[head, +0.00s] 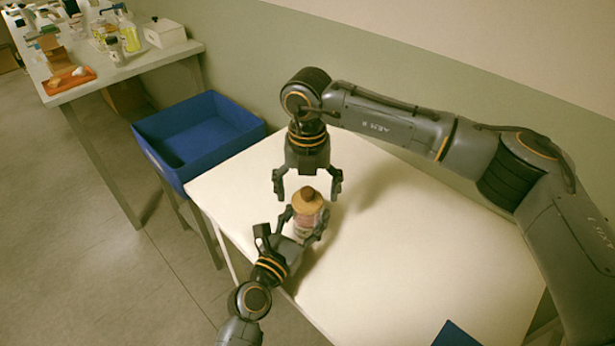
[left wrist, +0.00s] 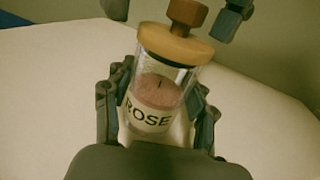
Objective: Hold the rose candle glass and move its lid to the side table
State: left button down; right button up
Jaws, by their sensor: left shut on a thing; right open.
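The rose candle glass (head: 305,222) stands on the white table near its left edge in the head view. In the left wrist view the glass (left wrist: 155,98) shows pink wax, a wick and a ROSE label. Its wooden lid (head: 308,200) with a darker knob sits on top; the lid (left wrist: 176,44) also shows in the left wrist view. My left gripper (head: 293,227) is shut on the glass from the near side. My right gripper (head: 308,186) points down, open and empty, with its fingers spread above and behind the lid, apart from it in the head view.
A blue bin (head: 200,130) stands beyond the table's left edge. A long bench (head: 130,65) at the upper left holds bottles, a white box (head: 165,33) and an orange tray (head: 68,82). The white table (head: 420,250) is clear to the right. A dark blue item (head: 456,335) shows at the bottom edge.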

aim_at(308, 190)
jog(key=shift+f, duration=0.3)
jog(key=c, duration=1.4)
jog(key=shift+r, duration=0.2)
jog(key=shift+r, duration=1)
jog(key=shift+r, duration=2)
pick_arm(q)
jog(key=shift+c, duration=1.8)
grip_release()
